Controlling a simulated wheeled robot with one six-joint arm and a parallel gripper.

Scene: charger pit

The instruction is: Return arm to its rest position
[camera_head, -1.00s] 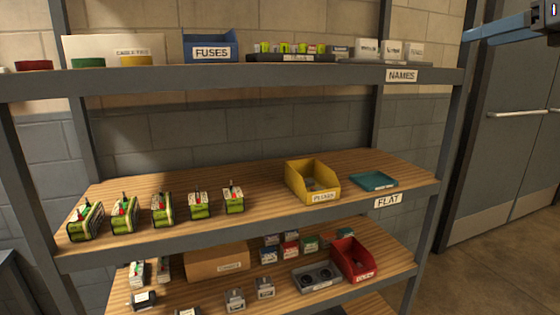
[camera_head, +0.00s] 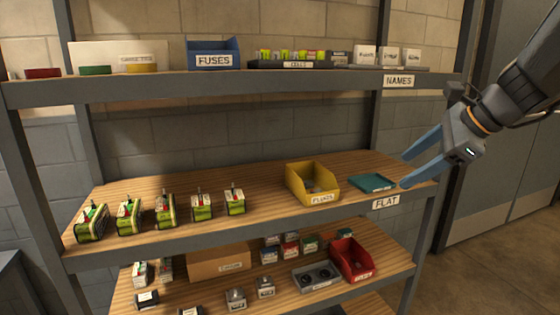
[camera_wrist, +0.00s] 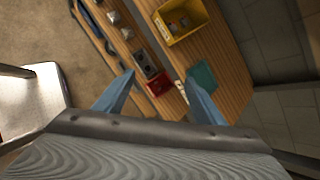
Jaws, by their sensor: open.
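My gripper (camera_head: 404,170) is at the right of the head view, in front of the right end of the middle shelf, close to the teal tray in the picture. Its two blue fingers are spread apart with nothing between them. In the wrist view my gripper (camera_wrist: 160,95) also shows its fingers wide apart. My dark arm comes in from the right edge. How far the fingertips are from the shelf edge is hard to tell.
The middle shelf (camera_head: 260,225) holds several green battery-like units at left, a yellow bin (camera_head: 312,182) and the teal tray (camera_head: 371,183). A red bin (camera_head: 352,259) stands on the lower shelf, a blue bin (camera_head: 213,52) on top. Grey doors (camera_head: 490,190) and open floor lie right.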

